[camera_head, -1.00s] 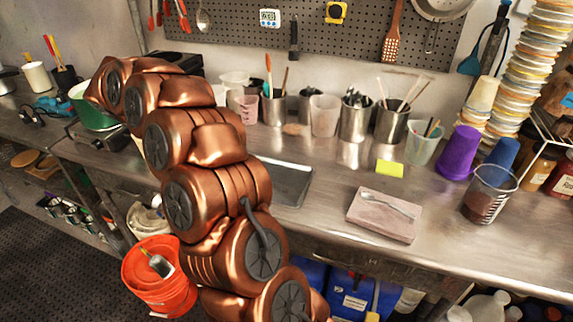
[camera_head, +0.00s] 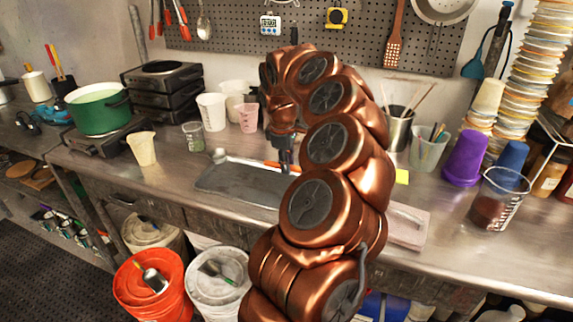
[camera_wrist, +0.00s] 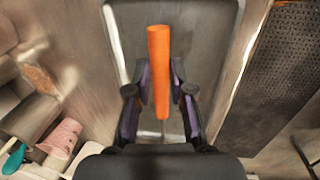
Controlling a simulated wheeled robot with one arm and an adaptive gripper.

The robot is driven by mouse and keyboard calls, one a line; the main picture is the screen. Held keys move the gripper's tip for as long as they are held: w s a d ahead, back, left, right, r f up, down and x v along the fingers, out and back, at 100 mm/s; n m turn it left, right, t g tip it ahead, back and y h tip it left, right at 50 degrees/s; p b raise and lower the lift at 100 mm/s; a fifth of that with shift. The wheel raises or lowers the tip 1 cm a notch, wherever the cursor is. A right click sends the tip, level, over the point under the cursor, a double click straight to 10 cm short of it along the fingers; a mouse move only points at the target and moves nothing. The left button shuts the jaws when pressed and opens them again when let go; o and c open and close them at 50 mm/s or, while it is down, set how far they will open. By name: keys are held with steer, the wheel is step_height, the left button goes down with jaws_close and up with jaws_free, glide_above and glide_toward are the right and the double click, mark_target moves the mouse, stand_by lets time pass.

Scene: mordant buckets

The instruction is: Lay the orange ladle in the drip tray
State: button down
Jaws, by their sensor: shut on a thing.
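The orange ladle has an orange handle (camera_wrist: 158,65) and a thin metal shaft below it in the wrist view. In the head view a short orange piece of it (camera_head: 272,163) shows beside my gripper (camera_head: 285,163), with what looks like its metal bowl (camera_head: 218,155) to the left. My gripper (camera_wrist: 160,83) is shut on the ladle, with a finger on each side. The grey drip tray (camera_head: 225,182) lies on the steel bench. It lies beneath the ladle in the wrist view (camera_wrist: 205,40). The height of the ladle above it is hard to tell.
A clear beaker (camera_head: 192,136), a cream jug (camera_head: 142,148) and a pink cup (camera_head: 247,117) stand behind or left of the tray. A green pot (camera_head: 98,112) sits on a burner.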

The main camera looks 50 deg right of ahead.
steer(key=shift+f+b, duration=1.15)
steer(key=shift+f, duration=1.3)
steer(key=c, duration=0.9)
jaws_free()
steer(key=shift+c, duration=0.2)
step_height(320, 180, up, 12)
steer(key=a, duration=0.1)
steer(key=shift+a, duration=0.4)
